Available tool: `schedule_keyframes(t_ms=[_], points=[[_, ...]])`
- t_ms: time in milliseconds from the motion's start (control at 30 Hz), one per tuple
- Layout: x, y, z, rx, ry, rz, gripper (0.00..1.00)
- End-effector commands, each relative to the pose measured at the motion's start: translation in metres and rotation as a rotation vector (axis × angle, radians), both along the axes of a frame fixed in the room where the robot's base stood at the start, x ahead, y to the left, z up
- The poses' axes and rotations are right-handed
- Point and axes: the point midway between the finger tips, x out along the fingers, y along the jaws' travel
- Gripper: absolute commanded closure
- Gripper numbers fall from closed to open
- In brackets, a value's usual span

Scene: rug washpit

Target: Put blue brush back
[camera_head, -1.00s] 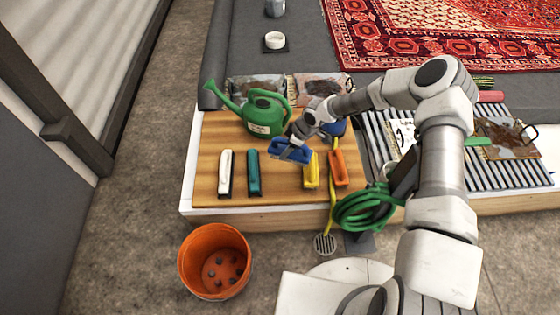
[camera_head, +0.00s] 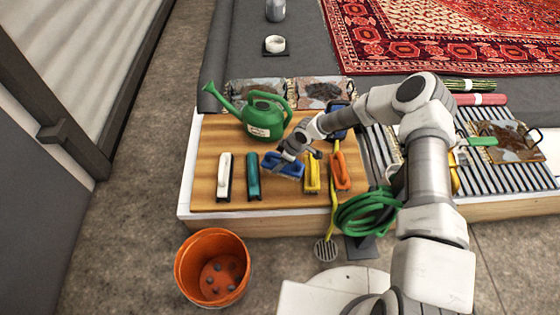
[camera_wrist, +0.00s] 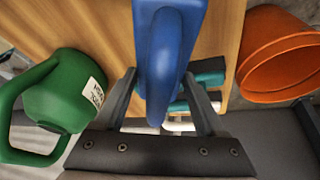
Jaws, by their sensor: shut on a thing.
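The blue brush (camera_head: 283,165) is in my gripper (camera_head: 290,157), which is shut on its handle. In the head view it is turned crosswise, between the teal brush (camera_head: 253,176) and the yellow brush (camera_head: 311,173), over the wooden board (camera_head: 215,150). Whether it touches the board I cannot tell. In the wrist view the blue brush (camera_wrist: 168,50) fills the top middle, between my fingers. A white brush (camera_head: 224,177) and an orange brush (camera_head: 340,171) stand at the ends of the row.
A coiled green hose (camera_head: 367,212) lies at the board's right front. An orange bucket (camera_head: 212,267) stands on the floor in front. A slatted rack (camera_head: 500,175) is to the right.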

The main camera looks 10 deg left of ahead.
Motion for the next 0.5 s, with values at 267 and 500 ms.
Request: schedule_keyframes(t_ms=[267, 500], points=[[0.0001, 0.0003, -0.009, 0.001, 0.0, 0.0, 0.98], [-0.0001, 0.0, -0.0078, 0.0, 0.0, 0.0, 0.03]])
